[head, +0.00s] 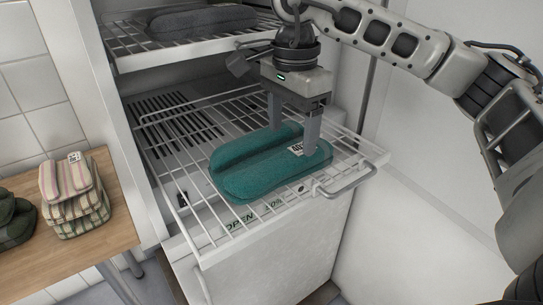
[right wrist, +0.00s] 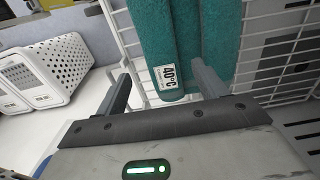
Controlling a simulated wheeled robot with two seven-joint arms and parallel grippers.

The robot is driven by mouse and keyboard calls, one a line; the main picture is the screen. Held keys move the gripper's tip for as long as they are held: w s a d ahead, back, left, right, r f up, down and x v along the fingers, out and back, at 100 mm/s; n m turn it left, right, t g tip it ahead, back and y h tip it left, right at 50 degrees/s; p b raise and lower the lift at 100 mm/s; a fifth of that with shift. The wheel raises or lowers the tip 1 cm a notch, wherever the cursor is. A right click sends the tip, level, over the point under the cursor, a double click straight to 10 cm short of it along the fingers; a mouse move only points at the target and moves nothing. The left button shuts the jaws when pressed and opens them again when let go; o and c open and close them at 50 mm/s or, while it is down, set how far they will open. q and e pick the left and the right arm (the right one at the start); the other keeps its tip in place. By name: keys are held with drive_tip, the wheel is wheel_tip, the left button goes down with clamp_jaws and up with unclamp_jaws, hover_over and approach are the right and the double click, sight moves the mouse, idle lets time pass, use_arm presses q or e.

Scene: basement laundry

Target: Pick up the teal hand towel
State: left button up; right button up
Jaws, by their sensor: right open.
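The teal hand towel (head: 262,174) lies folded on the pulled-out white wire rack (head: 180,219), with a white tag reading 40 at its right end. My right gripper (head: 292,140) points down over the towel's right part, its two fingers apart. One finger overlaps the towel near the tag; whether it touches cannot be told. In the right wrist view the towel (right wrist: 180,40) is ahead of the open fingers (right wrist: 165,90), with the tag between them. My left gripper is not in view.
A dark grey folded towel (head: 203,19) lies on the upper rack (head: 130,62). Striped towels (head: 75,195) and dark green ones (head: 14,220) sit on a wooden table (head: 100,240) at left. The right wrist view shows white perforated baskets (right wrist: 40,75).

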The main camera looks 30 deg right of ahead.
sight(288, 155)
drive_tip(key=shift+w+a+f+p, duration=0.1)
drive_tip(key=shift+f+p, duration=0.05)
drive_tip(key=shift+f, duration=1.2)
drive_tip(key=shift+w+f+p, duration=0.1)
drive_tip(key=shift+f+p, duration=0.05)
drive_tip(key=shift+f, duration=1.15)
drive_tip(key=c, duration=1.3)
